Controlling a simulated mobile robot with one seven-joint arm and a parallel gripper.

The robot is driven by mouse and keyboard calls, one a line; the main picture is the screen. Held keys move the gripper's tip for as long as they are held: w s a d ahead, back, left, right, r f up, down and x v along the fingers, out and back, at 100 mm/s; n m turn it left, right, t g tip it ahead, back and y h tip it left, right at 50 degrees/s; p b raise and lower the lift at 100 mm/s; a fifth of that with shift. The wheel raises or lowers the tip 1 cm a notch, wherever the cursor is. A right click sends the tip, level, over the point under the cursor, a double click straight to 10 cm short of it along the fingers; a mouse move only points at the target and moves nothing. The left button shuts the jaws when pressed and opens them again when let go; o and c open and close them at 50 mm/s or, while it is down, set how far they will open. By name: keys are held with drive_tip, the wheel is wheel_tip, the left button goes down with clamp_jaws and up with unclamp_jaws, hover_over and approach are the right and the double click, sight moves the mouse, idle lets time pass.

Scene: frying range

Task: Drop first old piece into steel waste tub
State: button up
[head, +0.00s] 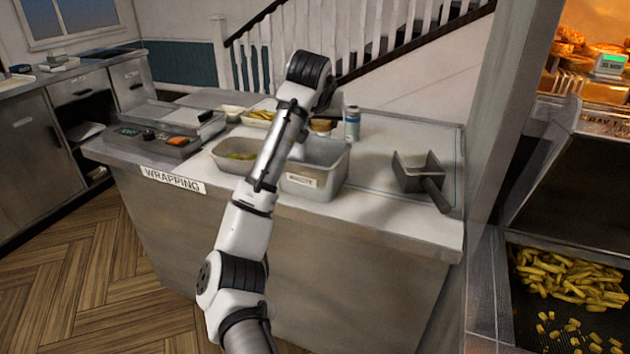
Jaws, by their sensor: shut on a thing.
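The steel tub (328,184) with a small label on its front stands on the wrapping counter. I take it for the waste tub, but the label is hard to read. The part of its inside that I can see looks bare. My arm rises in front of the counter and crosses the tub's left side. Its wrist bends over at the top, above the back of the counter.
A shallower tub (232,168) with yellow-green food stands left of the steel tub. A dark scoop (418,173) lies on the right, with bare counter (385,215) in front. Chips (570,280) fill a bin at far right.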

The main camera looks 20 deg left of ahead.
drive_tip(key=shift+f, duration=0.45)
drive_tip(key=o, duration=0.8)
drive_tip(key=b+v, duration=0.3)
drive_tip(key=v, duration=1.1)
drive_tip(key=shift+w, duration=0.15)
